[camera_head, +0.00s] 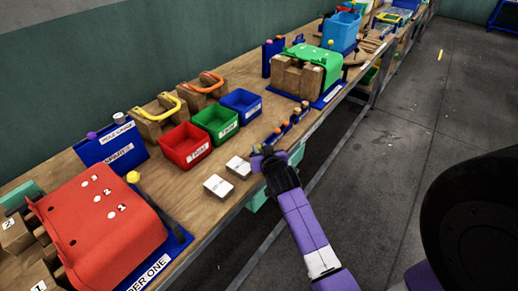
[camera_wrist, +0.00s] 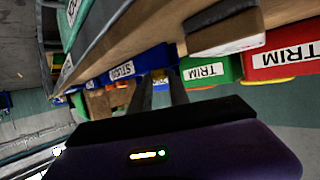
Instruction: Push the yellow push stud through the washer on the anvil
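My gripper (camera_head: 266,151) is at the front edge of the bench, at the near end of a blue rail (camera_head: 290,126) holding several small orange-topped pieces. In the wrist view, the two dark fingers (camera_wrist: 159,80) stand a little apart. A red press (camera_head: 98,222) stands at the near left and a green-topped press (camera_head: 318,62) farther back. I cannot make out the washer or which part is the anvil.
Red (camera_head: 185,146), green (camera_head: 215,123) and blue (camera_head: 240,103) bins stand behind two small white-labelled blocks (camera_head: 218,186) (camera_head: 238,167). Wooden blocks with yellow (camera_head: 158,107) and orange (camera_head: 212,82) handles stand at the wall.

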